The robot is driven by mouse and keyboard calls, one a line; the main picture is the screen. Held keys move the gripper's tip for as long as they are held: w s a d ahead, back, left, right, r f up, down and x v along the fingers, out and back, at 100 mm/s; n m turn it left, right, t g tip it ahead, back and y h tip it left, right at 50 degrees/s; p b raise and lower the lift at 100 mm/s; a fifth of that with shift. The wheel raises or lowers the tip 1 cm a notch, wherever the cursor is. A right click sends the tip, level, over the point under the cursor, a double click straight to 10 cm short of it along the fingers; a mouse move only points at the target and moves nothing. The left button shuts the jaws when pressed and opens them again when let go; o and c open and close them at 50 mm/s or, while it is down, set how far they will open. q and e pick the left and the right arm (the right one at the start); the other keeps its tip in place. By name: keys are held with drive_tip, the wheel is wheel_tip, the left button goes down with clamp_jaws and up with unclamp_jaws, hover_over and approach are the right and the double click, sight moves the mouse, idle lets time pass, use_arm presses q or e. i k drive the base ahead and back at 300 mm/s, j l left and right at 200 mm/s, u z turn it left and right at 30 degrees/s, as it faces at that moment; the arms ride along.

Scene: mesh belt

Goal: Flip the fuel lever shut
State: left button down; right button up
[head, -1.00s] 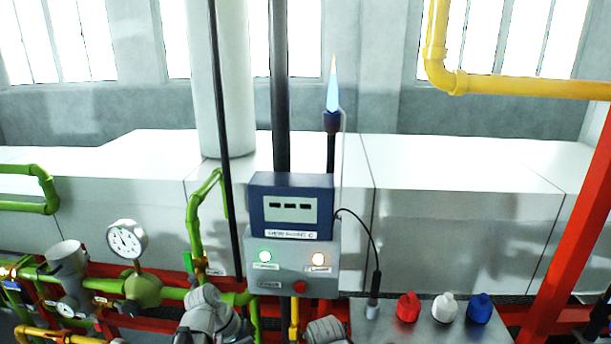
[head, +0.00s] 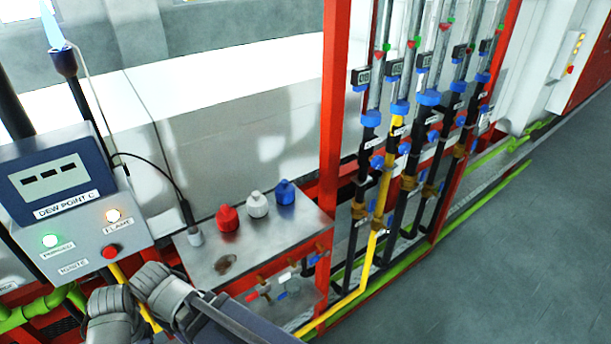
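I cannot make out for certain which part is the fuel lever. A yellow pipe (head: 379,215) rises along the rack of black pipes right of the red post, with blue and brown fittings on it. Small valve handles (head: 284,275) in red, white and blue sit under the metal bench. A blue flame (head: 52,22) burns on the torch (head: 63,62) at the upper left. Grey jointed parts of my arms show at the lower left. Neither gripper's fingers can be seen.
The dew point box (head: 75,200) at left has a green and an amber light lit and a red button. The metal bench (head: 255,235) carries red, white and blue bottles. A red post (head: 335,110) stands beside it. Grey floor (head: 500,260) at right is clear.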

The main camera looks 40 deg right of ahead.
sight(388, 230)
drive_tip(key=z, duration=2.1)
drive_tip(key=l+z, duration=0.4)
drive_tip(key=i+j, duration=0.05)
drive_tip(key=j, duration=0.1)
